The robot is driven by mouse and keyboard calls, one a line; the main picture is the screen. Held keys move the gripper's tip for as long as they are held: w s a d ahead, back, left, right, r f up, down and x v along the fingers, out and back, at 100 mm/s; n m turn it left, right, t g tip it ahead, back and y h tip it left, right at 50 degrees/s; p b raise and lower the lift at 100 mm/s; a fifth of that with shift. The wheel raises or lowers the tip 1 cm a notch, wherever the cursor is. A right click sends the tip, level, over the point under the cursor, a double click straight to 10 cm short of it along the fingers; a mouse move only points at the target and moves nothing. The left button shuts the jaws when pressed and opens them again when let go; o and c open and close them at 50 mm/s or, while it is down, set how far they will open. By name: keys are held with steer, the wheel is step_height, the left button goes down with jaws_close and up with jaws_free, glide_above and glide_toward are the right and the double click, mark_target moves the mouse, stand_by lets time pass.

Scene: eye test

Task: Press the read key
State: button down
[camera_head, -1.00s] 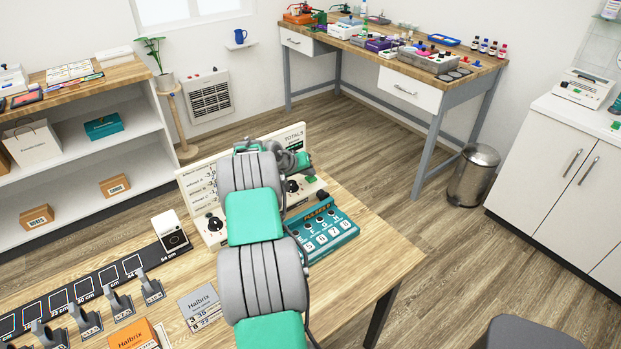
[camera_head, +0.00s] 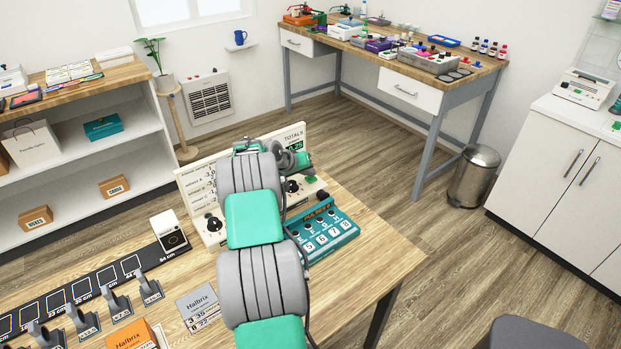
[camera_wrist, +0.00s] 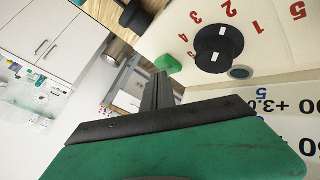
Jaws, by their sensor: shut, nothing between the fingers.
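A teal keypad box (camera_head: 322,232) stands in front of the panel's right end. A white box with a round black face (camera_head: 168,231), a grey card (camera_head: 198,303) and a row of grey levers (camera_head: 117,306) are to the left. The table's right end (camera_head: 385,250) is clear.

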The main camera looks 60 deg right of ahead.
mark_target(309, 179)
steer(key=shift+r+p, duration=1.1)
steer(key=shift+r, duration=1.9)
